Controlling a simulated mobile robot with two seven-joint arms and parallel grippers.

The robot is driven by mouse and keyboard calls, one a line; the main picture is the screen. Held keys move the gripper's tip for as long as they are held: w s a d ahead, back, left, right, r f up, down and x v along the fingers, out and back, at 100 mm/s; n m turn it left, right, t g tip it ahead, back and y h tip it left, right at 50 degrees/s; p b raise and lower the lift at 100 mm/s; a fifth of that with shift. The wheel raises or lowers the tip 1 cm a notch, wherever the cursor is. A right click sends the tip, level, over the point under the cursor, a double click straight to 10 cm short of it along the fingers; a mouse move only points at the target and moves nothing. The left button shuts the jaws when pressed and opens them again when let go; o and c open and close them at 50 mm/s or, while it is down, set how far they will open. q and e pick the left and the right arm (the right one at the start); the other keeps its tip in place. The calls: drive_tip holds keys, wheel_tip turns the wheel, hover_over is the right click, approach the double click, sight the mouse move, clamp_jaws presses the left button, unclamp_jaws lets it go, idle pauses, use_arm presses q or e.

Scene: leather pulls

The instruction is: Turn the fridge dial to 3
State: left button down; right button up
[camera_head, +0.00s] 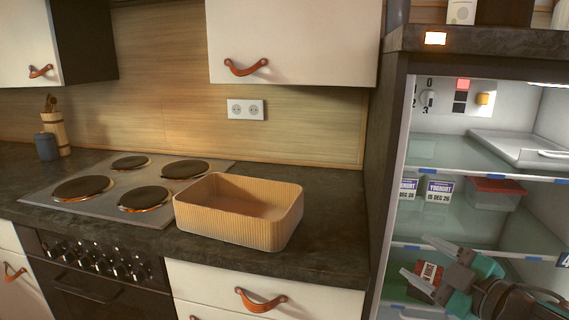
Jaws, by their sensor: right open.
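The fridge dial (429,98) is a small pale knob on the upper left of the fridge's back wall. Dark numbers stand around it: a 0 above and a 3 below can be made out. The knob is too small to tell which number it points at. My right gripper (418,259) is open inside the lower part of the fridge, well below the dial and apart from it. A red and white package (429,274) shows between or behind its fingers; I cannot tell whether they touch. My left gripper is not in view.
The open fridge has glass shelves with blue clips, yoghurt cups (439,190), a red-lidded box (496,193) and a white tray (520,147) at upper right. A yellow lamp (482,99) is right of the dial. A ribbed basket (240,212) stands on the counter.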

use_arm(q)
drive_tip(key=p, duration=0.1)
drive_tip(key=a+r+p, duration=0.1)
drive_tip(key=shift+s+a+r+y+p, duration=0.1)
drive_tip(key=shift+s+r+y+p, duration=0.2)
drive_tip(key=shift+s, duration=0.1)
use_arm(e)
drive_tip(key=s+a+f+m+g+h, duration=0.1)
drive_tip(key=s+a+f+m, duration=0.1)
drive_tip(key=s+f, duration=0.4)
drive_tip(key=s+a+f+m+g+h, duration=0.1)
drive_tip(key=s+f+m, duration=0.4)
drive_tip(key=f, duration=0.6)
drive_tip(key=s+a+f+m+g+h, duration=0.2)
drive_tip(key=s+a+f+m, duration=0.2)
drive_tip(key=s+f, duration=0.3)
wheel_tip(320, 180, down, 2)
drive_tip(key=shift+s, duration=0.25)
drive_tip(key=shift+c, duration=0.4)
